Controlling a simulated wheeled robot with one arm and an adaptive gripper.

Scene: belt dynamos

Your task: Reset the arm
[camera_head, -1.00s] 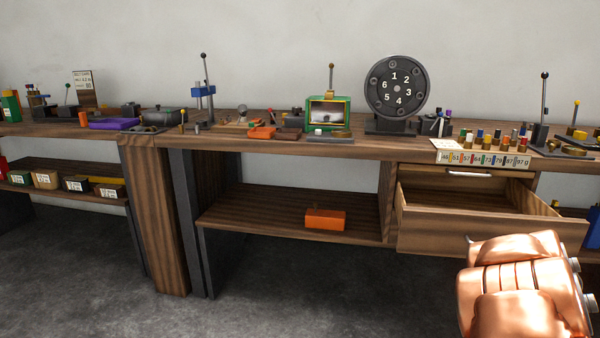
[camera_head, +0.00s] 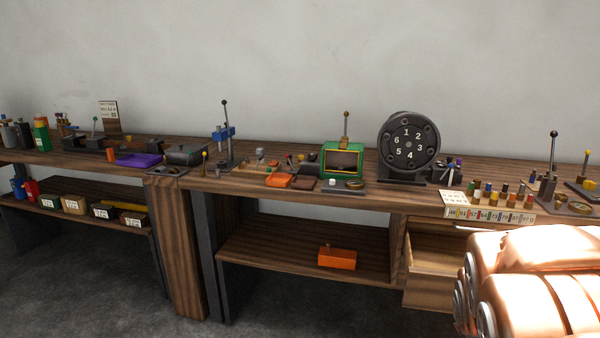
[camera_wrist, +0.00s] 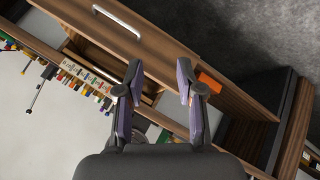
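My copper-coloured arm (camera_head: 535,285) fills the lower right of the head view, in front of the drawer's right part. My gripper is outside the head view. In the wrist view my gripper (camera_wrist: 158,95) has its two purple-padded fingers spread apart with nothing between them. Behind the fingers, the wrist view shows the workbench tilted, with the pulled-out drawer (camera_wrist: 150,55) and its metal handle (camera_wrist: 117,20).
The long wooden bench (camera_head: 330,196) carries a numbered black dial (camera_head: 407,147), a green-framed box (camera_head: 343,160) and a row of coloured cylinders. The drawer (camera_head: 432,272) stands open. An orange box (camera_head: 337,257) lies on the lower shelf. The dark floor in front is clear.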

